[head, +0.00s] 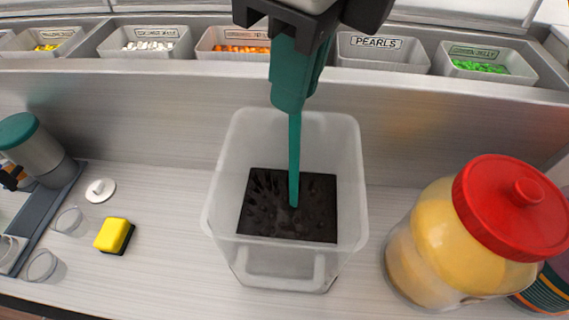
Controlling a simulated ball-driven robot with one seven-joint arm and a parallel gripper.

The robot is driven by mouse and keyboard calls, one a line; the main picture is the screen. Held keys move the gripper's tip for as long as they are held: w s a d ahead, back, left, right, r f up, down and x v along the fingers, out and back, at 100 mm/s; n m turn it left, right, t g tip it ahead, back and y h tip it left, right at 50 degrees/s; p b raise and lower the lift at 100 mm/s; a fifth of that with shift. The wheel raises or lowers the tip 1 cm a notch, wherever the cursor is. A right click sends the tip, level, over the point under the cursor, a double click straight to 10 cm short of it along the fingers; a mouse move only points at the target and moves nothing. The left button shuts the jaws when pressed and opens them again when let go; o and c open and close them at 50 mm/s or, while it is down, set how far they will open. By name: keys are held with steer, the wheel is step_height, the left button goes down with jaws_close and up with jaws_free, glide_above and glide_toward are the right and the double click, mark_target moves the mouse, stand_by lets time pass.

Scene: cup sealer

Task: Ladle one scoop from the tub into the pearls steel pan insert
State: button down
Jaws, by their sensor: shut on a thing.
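My gripper (300,40) is above the tub at the top middle of the head view. It is shut on the teal handle of the ladle (294,140). The ladle points down into the translucent white tub (232,160), and its lower end meets the dark contents (265,205); the bowl cannot be made out. The pearls steel pan insert (382,55), labelled PEARLS, sits in the rail behind, right of my gripper. No contents show in the visible part of it.
Other pans line the rail, including orange (235,48) and green (480,66) contents. A red-lidded jar (450,240) stands right of the tub. A yellow sponge (113,235), clear cups (70,221) and a machine (35,150) are at left.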

steer(key=shift+f+b, duration=0.35)
steer(key=shift+f, duration=0.5)
stand_by(0.5)
step_height(320, 180, up, 12)
steer(key=p, duration=1.2)
steer(key=shift+r+p, duration=0.65)
steer(key=shift+r, duration=3.45)
